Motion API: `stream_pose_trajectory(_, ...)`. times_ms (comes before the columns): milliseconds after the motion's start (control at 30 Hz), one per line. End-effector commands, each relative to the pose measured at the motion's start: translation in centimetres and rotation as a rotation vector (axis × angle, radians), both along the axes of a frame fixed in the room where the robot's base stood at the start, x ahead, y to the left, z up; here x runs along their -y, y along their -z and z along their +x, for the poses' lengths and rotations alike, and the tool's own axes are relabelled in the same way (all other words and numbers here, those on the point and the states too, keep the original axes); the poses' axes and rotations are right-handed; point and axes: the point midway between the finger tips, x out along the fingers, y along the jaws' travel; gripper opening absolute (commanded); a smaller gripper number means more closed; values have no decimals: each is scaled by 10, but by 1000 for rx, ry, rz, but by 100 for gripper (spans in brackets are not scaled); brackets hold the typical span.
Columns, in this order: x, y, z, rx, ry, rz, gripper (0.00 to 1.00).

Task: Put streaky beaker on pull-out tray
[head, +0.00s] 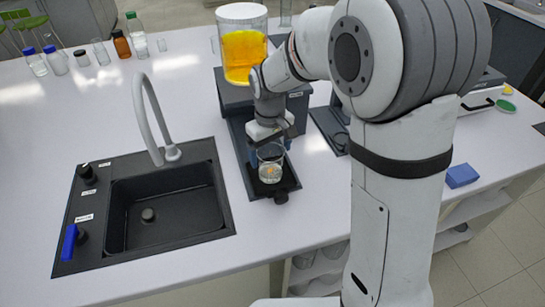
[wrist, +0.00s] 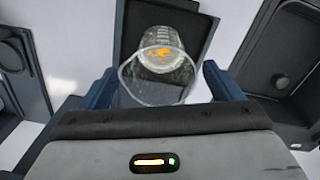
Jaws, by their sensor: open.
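The beaker (head: 270,170) is clear glass with orange matter at its bottom. It stands upright on the dark pull-out tray (head: 290,184), which sticks out at the front of the rig with a round knob (head: 281,197). In the wrist view the beaker (wrist: 160,56) shows over the dark tray (wrist: 128,28), its wide rim nearer the camera. My gripper (head: 270,143) is just above the beaker, pointing down. In the wrist view my gripper (wrist: 159,75) is open, with one blue finger on each side of the beaker's rim. No clear finger contact shows.
A large vessel of orange liquid (head: 244,55) stands on the rig behind. A black sink (head: 150,212) with a grey tap (head: 150,115) is at left. Several bottles line the back left. A blue block (head: 462,176) lies at right. The worktop (head: 190,110) between sink and bottles is clear.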

Motion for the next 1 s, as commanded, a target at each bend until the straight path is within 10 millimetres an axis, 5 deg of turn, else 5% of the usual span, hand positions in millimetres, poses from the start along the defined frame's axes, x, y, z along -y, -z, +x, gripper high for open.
stream_pose_trajectory(300, -1, -67, 0, 4, 0, 1, 86)
stream_pose_trajectory(667, 1, -91, -2, 1, 4, 1, 86)
stream_pose_trajectory(867, 35, -104, -30, 44, 103, 18, 86)
stream_pose_trajectory(1000, 77, -112, -75, 106, 247, 40, 86)
